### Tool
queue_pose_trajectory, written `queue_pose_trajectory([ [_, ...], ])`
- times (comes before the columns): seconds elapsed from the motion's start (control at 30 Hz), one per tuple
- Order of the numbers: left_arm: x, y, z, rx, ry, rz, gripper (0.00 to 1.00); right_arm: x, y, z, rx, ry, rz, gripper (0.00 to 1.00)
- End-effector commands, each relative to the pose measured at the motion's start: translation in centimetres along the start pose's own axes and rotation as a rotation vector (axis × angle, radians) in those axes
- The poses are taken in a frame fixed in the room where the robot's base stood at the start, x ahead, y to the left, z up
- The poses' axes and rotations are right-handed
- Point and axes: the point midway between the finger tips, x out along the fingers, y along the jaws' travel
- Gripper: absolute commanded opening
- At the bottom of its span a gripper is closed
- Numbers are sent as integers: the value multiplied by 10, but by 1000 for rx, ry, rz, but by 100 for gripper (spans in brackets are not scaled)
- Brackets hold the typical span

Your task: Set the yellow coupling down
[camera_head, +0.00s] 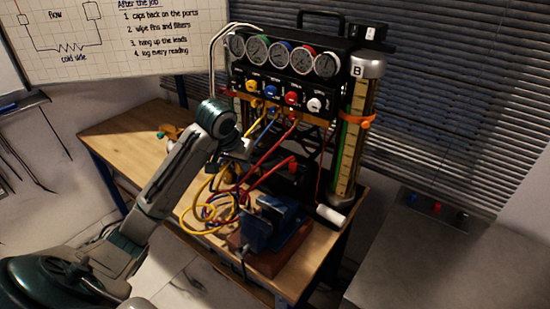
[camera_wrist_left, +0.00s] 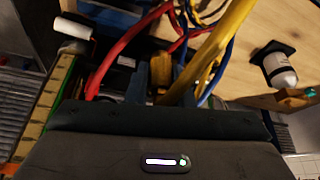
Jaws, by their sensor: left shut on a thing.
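My left gripper (camera_head: 243,150) is in front of the gauge rig, below the row of coloured knobs. In the left wrist view its two fingers (camera_wrist_left: 160,82) are shut on the yellow coupling (camera_wrist_left: 160,70), a small yellow piece showing between them. A thick yellow hose (camera_wrist_left: 225,45) runs close beside the fingers. In the head view the wrist and hoses hide the coupling, so I cannot tell whether it touches anything. My right gripper is in neither view.
The gauge rig (camera_head: 285,56) stands on a wooden bench (camera_head: 140,133). Yellow, blue and red hoses (camera_head: 208,212) coil on the bench. A blue vise (camera_head: 270,228) is at the front, a white roll (camera_head: 330,215) to its right. A tall cylinder (camera_head: 358,130) stands beside the rig.

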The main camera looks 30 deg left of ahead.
Motion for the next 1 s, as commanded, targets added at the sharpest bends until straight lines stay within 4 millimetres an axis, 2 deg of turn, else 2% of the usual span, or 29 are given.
queue_pose_trajectory([
  [0.03, 0, 5, -12, -3, -2, 8, 0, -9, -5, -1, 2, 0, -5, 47],
  [0.2, 19, 15, -50, -5, -2, 8, 0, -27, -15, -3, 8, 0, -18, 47],
  [0.4, 41, 24, -92, -3, -3, 4, 0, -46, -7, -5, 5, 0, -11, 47],
  [0.5, 50, 28, -105, -1, -2, 2, 0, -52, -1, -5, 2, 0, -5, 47],
  [0.77, 61, 32, -122, 0, -1, 2, 0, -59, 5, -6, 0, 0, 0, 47],
  [0.9, 79, 31, -113, 1, -6, 0, 0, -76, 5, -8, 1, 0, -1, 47],
  [1.0, 90, 31, -109, 1, -3, 0, 0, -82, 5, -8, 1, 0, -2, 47],
])
